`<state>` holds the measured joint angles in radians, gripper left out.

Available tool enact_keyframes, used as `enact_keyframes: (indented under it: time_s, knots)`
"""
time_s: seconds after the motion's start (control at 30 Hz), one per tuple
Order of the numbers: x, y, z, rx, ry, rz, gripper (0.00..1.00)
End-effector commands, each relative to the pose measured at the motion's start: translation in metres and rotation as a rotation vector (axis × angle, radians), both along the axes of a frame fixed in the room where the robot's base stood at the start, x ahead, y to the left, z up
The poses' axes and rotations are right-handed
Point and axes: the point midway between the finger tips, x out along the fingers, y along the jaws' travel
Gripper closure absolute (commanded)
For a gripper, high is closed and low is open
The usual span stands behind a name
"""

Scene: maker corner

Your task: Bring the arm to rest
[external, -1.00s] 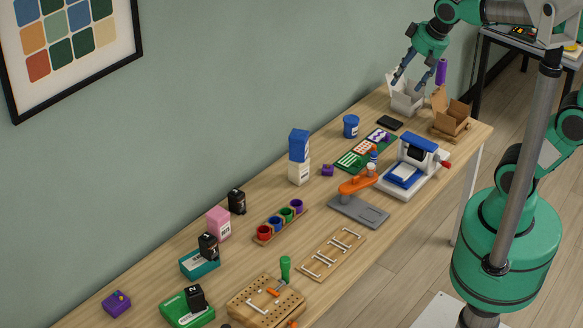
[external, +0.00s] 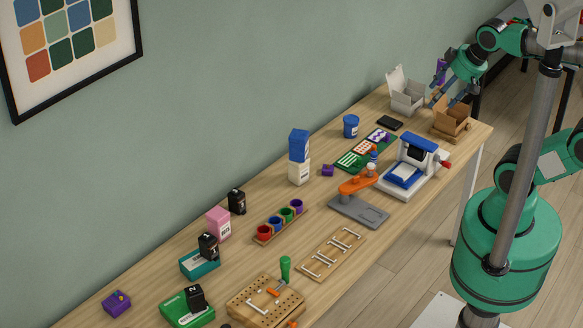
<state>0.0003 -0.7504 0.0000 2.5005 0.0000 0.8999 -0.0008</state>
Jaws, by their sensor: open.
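My gripper (external: 444,100) is at the far end of the workbench, at the brown open cardboard box (external: 451,122). Its dark fingers are apart, with nothing seen between them. The fingertips overlap the box's upper edge in the picture; I cannot tell whether they touch it. My green arm reaches in from the upper right, in front of the wall.
A white open box (external: 407,99) stands left of the brown box. A blue-and-white press (external: 411,165) with a red handle and a black flat item (external: 390,123) are nearby. The long wooden workbench (external: 345,285) carries several containers, boxes and fixtures.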

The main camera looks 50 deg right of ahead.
Motion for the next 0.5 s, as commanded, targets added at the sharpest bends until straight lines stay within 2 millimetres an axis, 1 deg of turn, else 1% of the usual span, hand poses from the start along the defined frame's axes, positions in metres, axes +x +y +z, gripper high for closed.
enact_keyframes:
  time_s: [0.17, 0.27, 0.5]
  knots:
    - [0.0, 0.0, -0.011, 0.0, 0.0, 0.0, 0.39]
    - [0.0, 0.0, -0.023, 0.0, 0.0, 0.0, 0.39]
    - [0.0, 0.0, -0.058, 0.0, 0.0, 0.0, 0.39]
